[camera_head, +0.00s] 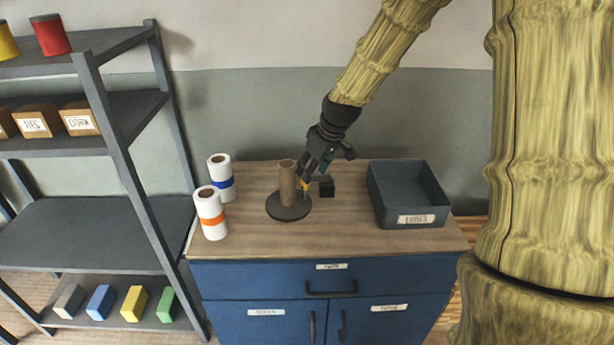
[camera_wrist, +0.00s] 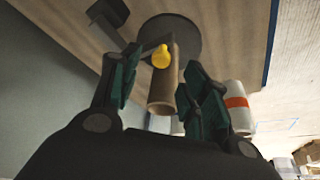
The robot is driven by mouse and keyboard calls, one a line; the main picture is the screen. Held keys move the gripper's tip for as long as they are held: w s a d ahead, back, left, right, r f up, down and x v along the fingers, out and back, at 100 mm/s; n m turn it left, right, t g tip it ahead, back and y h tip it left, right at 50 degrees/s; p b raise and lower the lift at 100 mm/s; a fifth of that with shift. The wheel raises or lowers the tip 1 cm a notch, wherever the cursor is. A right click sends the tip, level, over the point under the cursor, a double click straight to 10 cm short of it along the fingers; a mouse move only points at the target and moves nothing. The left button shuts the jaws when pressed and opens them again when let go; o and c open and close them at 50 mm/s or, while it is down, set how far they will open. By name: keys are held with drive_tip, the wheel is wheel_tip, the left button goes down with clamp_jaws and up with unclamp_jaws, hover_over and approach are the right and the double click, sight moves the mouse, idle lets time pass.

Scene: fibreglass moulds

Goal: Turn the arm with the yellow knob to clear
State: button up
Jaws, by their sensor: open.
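A holder with a round dark base (camera_head: 290,208) stands on the cabinet top, with an upright brown tube (camera_head: 288,185) on it. The yellow knob (camera_head: 305,186) shows just right of the tube, partly covered by my gripper (camera_head: 312,174), which comes down from the upper right.
Two white rolls, one blue-banded (camera_head: 221,178) and one orange-banded (camera_head: 210,213), stand left of the holder. A small dark block (camera_head: 327,187) sits close at its right. A grey open bin (camera_head: 408,194) stands farther right. A grey shelf (camera_head: 100,110) is at the left. The front cabinet top is clear.

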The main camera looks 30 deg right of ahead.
drive_tip(key=shift+p+x, duration=0.55)
drive_tip(key=shift+x, duration=1.8)
clamp_jaws()
